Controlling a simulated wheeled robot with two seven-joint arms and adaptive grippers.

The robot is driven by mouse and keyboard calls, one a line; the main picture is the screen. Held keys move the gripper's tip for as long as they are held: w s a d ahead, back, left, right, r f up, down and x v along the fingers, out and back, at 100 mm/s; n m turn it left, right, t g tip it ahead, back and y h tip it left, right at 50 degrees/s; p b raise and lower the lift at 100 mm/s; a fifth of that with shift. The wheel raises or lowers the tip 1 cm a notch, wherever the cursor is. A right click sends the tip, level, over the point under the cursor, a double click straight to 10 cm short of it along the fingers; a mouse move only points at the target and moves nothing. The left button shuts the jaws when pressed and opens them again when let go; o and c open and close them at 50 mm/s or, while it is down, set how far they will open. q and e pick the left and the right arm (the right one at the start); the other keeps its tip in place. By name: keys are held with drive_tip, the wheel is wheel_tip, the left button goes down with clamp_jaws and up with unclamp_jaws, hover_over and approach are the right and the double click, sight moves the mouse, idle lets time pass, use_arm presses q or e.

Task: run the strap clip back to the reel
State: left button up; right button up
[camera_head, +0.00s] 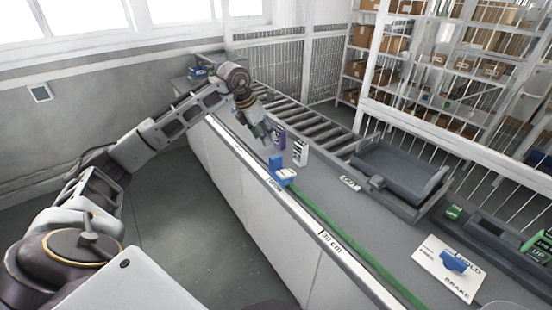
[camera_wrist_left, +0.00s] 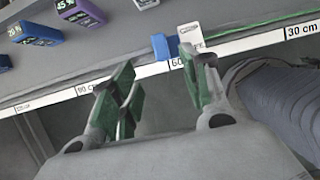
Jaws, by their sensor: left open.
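The strap clip, a blue block with a white part (camera_head: 283,172), sits at the front edge of the bench near the 60 cm mark. In the left wrist view its blue part (camera_wrist_left: 163,46) is just beyond my fingertips. A green strap (camera_head: 345,234) runs from the clip along the edge toward the lower right and leaves the picture. I cannot make out the reel. My left gripper (camera_head: 259,129) is open and empty, beyond the clip toward the far end. Its green-padded fingers (camera_wrist_left: 158,88) stand apart in the left wrist view. My right gripper is not in view.
A measuring strip (camera_head: 330,242) lines the bench edge. Purple (camera_head: 279,137) and white (camera_head: 300,152) blocks stand near the left gripper. A grey tray (camera_head: 400,170), a roller conveyor (camera_head: 308,122) and a brake panel with a blue lever (camera_head: 453,261) lie further right.

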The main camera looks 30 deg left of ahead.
use_arm(q)
hover_over(275, 157)
drive_tip(key=s, duration=0.2)
drive_tip(key=f, duration=0.6)
drive_tip(key=shift+a+f+p, duration=0.35)
drive_tip(key=shift+a, duration=0.05)
drive_tip(key=x, duration=0.5)
drive_tip(key=shift+w+f, duration=0.2)
drive_tip(key=shift+f, duration=0.15)
drive_tip(key=shift+w+d+f, duration=0.1)
drive_tip(key=shift+f, duration=0.2)
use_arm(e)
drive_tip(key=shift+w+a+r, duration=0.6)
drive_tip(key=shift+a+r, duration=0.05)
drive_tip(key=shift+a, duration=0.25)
use_arm(q)
drive_tip(key=c, duration=0.8)
clamp_jaws()
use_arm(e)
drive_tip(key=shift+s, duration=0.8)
